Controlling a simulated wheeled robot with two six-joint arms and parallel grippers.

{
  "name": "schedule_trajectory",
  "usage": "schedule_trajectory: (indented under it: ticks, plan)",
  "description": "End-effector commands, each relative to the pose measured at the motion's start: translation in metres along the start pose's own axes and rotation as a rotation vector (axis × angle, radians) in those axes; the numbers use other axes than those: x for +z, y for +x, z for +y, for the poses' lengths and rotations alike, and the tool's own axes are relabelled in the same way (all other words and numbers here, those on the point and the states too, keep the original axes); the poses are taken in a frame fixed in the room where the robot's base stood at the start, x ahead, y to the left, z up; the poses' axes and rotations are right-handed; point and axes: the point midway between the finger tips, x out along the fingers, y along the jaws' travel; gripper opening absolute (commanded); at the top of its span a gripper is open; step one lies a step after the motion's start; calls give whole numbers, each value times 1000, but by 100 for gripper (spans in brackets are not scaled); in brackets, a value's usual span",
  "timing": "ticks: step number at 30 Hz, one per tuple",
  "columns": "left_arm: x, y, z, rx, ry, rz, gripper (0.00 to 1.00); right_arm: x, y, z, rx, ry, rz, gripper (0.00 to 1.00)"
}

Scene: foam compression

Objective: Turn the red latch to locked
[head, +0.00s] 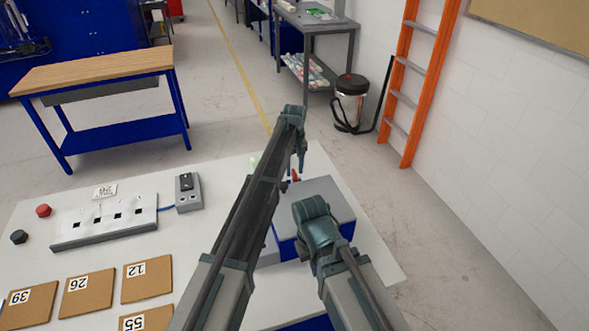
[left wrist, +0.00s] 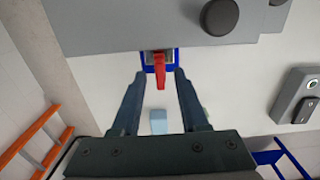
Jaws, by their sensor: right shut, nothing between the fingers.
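The red latch (head: 295,175) is on the far side of a box with a grey lid (head: 335,194) and blue lower part (head: 347,230). In the left wrist view the red latch (left wrist: 160,73) lies in a blue bracket at the lid's edge. My left gripper (head: 302,168) is at the latch. Its fingers are open, and in the left wrist view one lies on each side of the latch, with gaps showing. Contact cannot be seen. My right gripper (head: 303,247) is shut and empty over the near side of the box, partly hidden by its own wrist.
On the white table (head: 226,186) to the left are a slotted grey panel (head: 105,221), a switch box (head: 188,193), red (head: 43,210) and black (head: 19,237) knobs, and several numbered brown squares (head: 147,279). A light blue block (left wrist: 158,122) shows between my left fingers.

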Motion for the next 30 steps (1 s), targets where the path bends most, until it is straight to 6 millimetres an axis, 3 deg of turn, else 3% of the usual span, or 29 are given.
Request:
schedule_trajectory:
  ticks: [8, 14, 30]
  plan:
    - [0, -2, 0, 0, 1, 0, 44, 0, -2, 0, 0, 0, 0, 0]
    - [0, -16, 0, 0, 1, 0, 44, 1, -16, 2, 0, 0, 0, 0]
    - [0, -94, 0, 0, 0, 0, 44, 6, -94, 9, -1, 2, 0, 0]
